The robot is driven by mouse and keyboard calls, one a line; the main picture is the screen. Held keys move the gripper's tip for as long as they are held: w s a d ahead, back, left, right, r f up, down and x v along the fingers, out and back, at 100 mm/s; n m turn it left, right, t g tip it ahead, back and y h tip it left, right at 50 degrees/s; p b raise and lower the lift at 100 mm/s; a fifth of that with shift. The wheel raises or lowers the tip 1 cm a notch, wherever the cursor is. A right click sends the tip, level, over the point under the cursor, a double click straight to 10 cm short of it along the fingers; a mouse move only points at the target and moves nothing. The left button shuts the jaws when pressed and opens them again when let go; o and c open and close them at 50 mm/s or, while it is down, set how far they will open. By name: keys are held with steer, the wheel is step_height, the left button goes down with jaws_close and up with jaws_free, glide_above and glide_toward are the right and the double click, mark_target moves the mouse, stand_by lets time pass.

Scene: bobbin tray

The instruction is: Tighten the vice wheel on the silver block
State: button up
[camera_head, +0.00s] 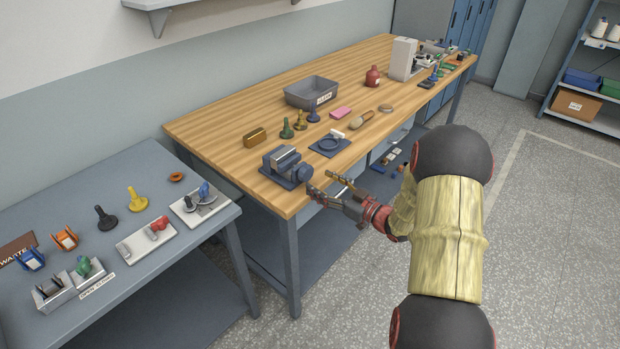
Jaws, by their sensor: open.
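The blue-grey vice (280,167) sits on a dark blue base near the front edge of the wooden workbench (225,140). A grey block-like piece (285,154) shows at its top; I cannot tell whether this is the silver block or part of a jaw.
Close by stand a brass block (255,137), a green bobbin-like piece (286,128) and a dark blue plate with a ring (329,144). A grey tray (312,91) is farther back. A lower grey table (90,185) with several pieces is at left.

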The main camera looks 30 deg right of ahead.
mark_target(309, 176)
steer(key=shift+b+x, duration=0.7)
steer(key=shift+x, duration=2)
steer(key=c, duration=0.3)
steer(key=c, duration=0.8)
steer(key=shift+c, duration=0.3)
steer(key=shift+r+p, duration=0.1)
steer(key=shift+p, duration=0.3)
steer(key=m+p, duration=0.2)
steer(key=p, duration=0.1)
steer(key=shift+r+m, duration=0.15)
steer(key=shift+m, duration=0.25)
steer(key=m+p, duration=0.2)
steer(key=p, duration=0.1)
steer(key=shift+m+p, duration=0.3)
steer(key=shift+p, duration=0.05)
steer(key=shift+m+p, duration=0.55)
steer(key=shift+m, duration=0.05)
steer(key=shift+f, duration=0.25)
